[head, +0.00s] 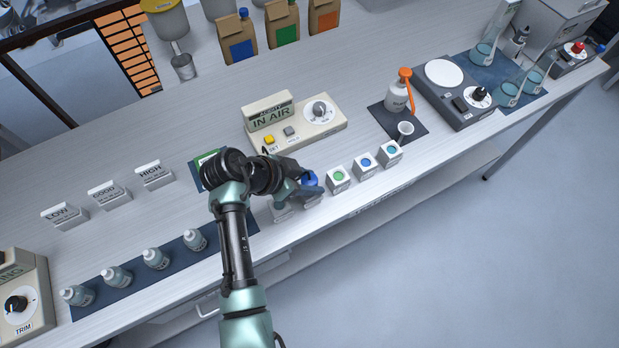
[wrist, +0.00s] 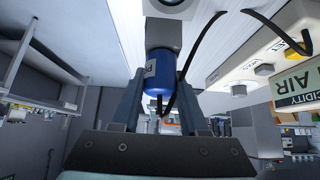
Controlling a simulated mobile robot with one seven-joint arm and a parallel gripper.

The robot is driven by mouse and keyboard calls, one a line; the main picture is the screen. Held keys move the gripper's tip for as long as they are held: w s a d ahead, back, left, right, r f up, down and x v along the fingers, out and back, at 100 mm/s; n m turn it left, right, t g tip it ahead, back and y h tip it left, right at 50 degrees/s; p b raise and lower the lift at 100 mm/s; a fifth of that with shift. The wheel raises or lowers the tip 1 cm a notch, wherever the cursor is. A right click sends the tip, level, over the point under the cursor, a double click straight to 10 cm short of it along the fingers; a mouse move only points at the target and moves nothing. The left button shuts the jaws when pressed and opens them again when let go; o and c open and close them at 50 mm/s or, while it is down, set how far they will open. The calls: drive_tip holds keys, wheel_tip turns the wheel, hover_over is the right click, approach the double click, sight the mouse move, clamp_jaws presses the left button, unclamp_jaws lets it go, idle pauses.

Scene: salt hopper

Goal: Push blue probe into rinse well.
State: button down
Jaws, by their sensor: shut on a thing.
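The blue probe (head: 309,179) is between the fingers of my gripper (head: 303,189), which is shut on it. In the wrist view, the probe's blue body (wrist: 162,72) shows between the two fingers, with a black cable leaving its end. Its other end points at a white block (wrist: 160,38); I cannot tell whether it is inside or only above it. White well blocks stand in a row along the front edge: one with a green top (head: 338,176), one blue (head: 366,162), one teal (head: 392,151). Two more blocks near my gripper are partly hidden. I cannot read which is the rinse well.
The acidity meter (head: 300,125) reads IN AIR and stands just behind my gripper. Several bottles stand on a dark mat (head: 132,278) at front left. LOW, GOOD and HIGH signs (head: 110,193) stand behind them. A stirrer plate (head: 462,92) is at right.

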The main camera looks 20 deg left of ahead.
drive_tip(key=shift+f, duration=0.2)
unclamp_jaws()
idle(0.4)
drive_tip(key=shift+r, duration=0.1)
idle(0.3)
drive_tip(key=shift+p+v, duration=2)
drive_tip(key=shift+v, duration=1)
